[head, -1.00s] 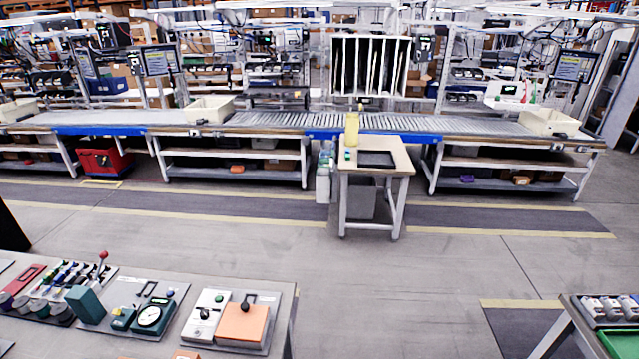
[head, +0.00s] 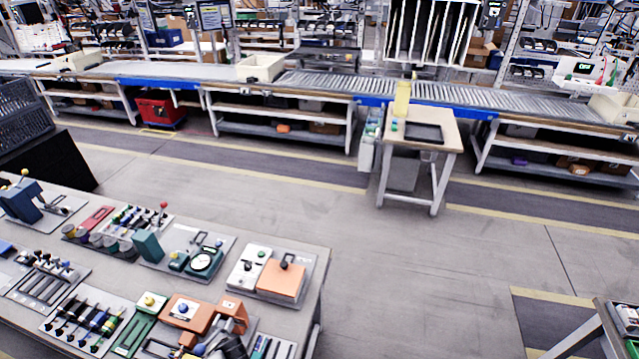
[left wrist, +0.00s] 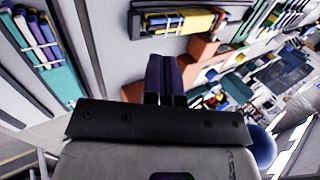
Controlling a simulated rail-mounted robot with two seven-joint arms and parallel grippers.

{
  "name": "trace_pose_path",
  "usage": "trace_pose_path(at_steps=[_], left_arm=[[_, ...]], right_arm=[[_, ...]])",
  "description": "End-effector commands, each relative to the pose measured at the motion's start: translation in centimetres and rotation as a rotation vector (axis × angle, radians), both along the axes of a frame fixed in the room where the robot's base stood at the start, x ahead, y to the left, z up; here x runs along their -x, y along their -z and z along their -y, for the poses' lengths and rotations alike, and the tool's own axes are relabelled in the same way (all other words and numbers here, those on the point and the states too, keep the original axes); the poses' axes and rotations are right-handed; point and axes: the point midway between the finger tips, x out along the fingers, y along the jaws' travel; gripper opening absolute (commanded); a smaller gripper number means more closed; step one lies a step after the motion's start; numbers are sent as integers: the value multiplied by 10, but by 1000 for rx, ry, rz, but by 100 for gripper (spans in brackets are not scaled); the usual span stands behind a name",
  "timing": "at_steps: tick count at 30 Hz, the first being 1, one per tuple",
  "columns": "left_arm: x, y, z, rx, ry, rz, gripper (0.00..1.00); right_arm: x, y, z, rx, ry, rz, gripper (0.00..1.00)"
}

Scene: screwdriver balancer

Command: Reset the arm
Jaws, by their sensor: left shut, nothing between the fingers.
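My left gripper (left wrist: 165,78) shows in the left wrist view with its two dark purple fingers together and nothing between them. It points over the workbench, close to an orange block (left wrist: 201,48) and a black-framed holder (left wrist: 178,22) with yellow and purple pieces; I cannot tell the exact gap. In the head view, dark parts at the bottom edge among the bench items may be my left arm, but I cannot tell. My right gripper is in neither view.
The workbench (head: 312,285) at lower left carries several control panels, including one with an orange box (head: 281,279) and one with a round gauge (head: 201,262). A small table (head: 445,137) stands before the roller conveyor (head: 330,88). The floor between is clear.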

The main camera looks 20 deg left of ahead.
Motion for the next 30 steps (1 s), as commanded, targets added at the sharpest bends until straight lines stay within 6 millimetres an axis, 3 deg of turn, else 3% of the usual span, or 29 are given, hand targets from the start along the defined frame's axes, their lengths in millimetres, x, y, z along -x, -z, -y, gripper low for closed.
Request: trace_pose_path(at_steps=[2,11,15,17,20,22,24,27,30], left_arm=[[0,-6,0,0,0,-1,0],[0,-5,0,1,1,0,0],[4,-6,15,28,22,-4,0],[8,-7,33,61,47,-4,0],[22,-16,84,155,118,-4,0],[37,-31,127,244,182,7,0],[52,-53,165,325,239,29,0],[73,-92,203,421,302,70,0],[93,-135,225,488,345,124,0]], right_arm=[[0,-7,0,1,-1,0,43],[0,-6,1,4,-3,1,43],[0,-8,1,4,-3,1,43],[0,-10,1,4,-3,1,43],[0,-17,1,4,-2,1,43],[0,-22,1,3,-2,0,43],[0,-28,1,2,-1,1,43],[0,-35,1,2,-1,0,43],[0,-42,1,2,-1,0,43]])
